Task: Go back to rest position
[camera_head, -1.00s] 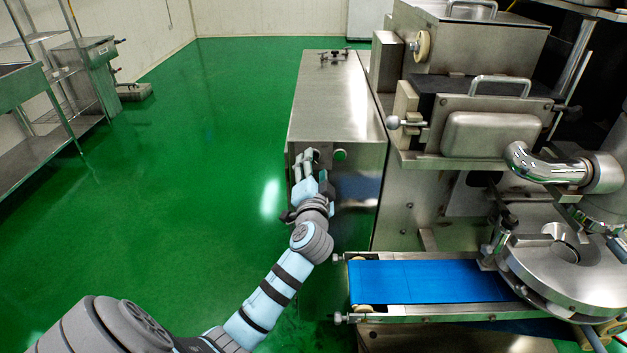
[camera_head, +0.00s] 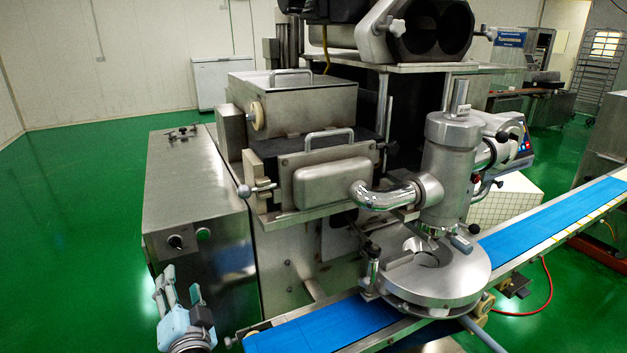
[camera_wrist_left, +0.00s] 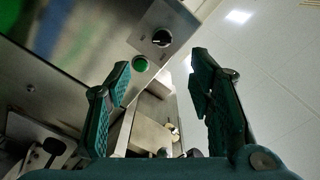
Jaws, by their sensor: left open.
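My left gripper (camera_head: 180,294) is at the bottom left of the head view, in front of the machine's steel cabinet. It is open and empty, with its fingers pointing up. In the left wrist view the two fingers (camera_wrist_left: 160,92) stand wide apart with nothing between them. A black knob (camera_head: 176,242) and a green button (camera_head: 203,234) sit on the cabinet's front face. The knob (camera_wrist_left: 162,38) and the button (camera_wrist_left: 140,64) also show beyond the fingers in the wrist view, apart from them. My right gripper is not in view.
The encrusting machine (camera_head: 335,185) fills the middle, with its steel cabinet (camera_head: 185,180) at the left. A blue conveyor belt (camera_head: 325,325) runs along the front and on to the right. A round steel turntable (camera_head: 450,285) stands over it. Green floor (camera_head: 60,230) at the left is clear.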

